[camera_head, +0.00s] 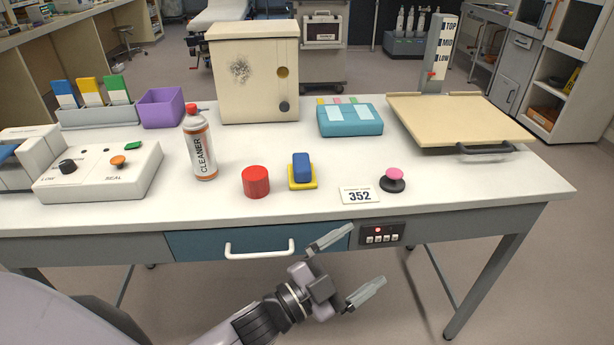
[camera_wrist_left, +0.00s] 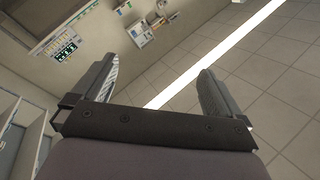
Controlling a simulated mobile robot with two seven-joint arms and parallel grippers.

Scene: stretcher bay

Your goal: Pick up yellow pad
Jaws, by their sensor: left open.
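My left gripper (camera_head: 352,263) is open and empty in front of the table, below the tabletop edge and apart from the pad. In the left wrist view my two open fingers (camera_wrist_left: 158,88) show with nothing between them; that view looks at floor and wall, and the pad is not in it. My right gripper is in neither view.
A red cylinder (camera_head: 256,181) stands just left of the pad, with a cleaner bottle (camera_head: 201,150) beyond it. A drawer handle (camera_head: 260,249) sticks out below the table edge (camera_head: 120,224).

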